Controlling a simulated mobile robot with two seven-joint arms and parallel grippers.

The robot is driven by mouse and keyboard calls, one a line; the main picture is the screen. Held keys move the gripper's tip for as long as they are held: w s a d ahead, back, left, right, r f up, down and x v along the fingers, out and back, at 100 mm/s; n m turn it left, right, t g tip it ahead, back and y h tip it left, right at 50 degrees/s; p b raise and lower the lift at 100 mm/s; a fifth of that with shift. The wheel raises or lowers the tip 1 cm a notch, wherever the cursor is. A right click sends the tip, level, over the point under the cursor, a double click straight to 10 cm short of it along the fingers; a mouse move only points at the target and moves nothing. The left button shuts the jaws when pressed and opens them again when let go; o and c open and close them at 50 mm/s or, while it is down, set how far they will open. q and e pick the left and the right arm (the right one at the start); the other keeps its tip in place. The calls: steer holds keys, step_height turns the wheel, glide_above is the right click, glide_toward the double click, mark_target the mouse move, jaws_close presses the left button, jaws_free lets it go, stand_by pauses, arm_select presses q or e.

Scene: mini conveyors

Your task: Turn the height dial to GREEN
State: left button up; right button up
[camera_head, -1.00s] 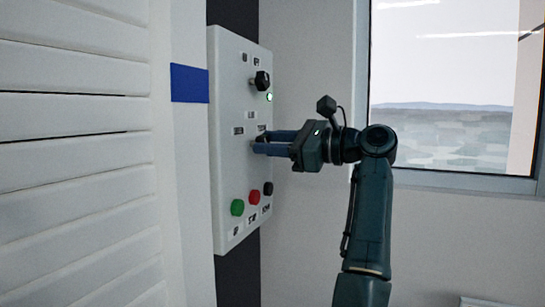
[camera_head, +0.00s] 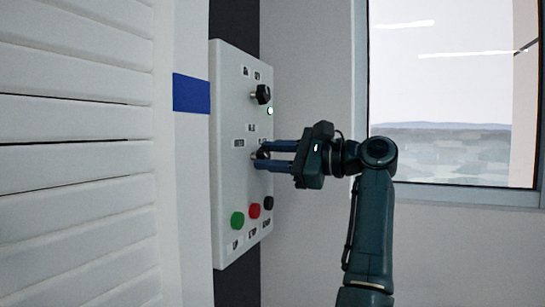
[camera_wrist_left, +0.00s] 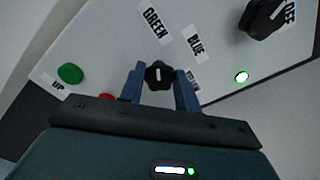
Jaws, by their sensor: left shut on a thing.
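The height dial (camera_wrist_left: 158,75) is a black knob with a white mark, on the white control panel (camera_head: 228,185). In the left wrist view it sits between the two fingers of my left gripper (camera_wrist_left: 160,86), which is shut on it. The white mark runs nearly up and down in that view, roughly in line with the GREEN label (camera_wrist_left: 154,22). The BLUE label (camera_wrist_left: 196,44) is to the right of that line. A third label lies partly behind the right finger. In the head view my left gripper (camera_head: 257,157) reaches the dial from the right. My right gripper is out of view.
A second black knob (camera_head: 262,94) with a lit green lamp (camera_head: 270,111) sits higher on the panel. Green (camera_head: 237,220), red (camera_head: 254,211) and black (camera_head: 268,203) buttons sit below the dial. A window (camera_head: 450,100) is at the right.

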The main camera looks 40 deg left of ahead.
arm_select(q)
steer(key=o, duration=1)
steer(key=shift+c, duration=0.2)
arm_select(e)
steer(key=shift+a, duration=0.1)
arm_select(q)
steer(key=v, duration=1.3)
steer(key=shift+p, duration=0.35)
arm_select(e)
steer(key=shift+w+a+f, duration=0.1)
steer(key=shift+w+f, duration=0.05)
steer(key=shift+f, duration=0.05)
arm_select(q)
steer(key=shift+d+r, duration=0.1)
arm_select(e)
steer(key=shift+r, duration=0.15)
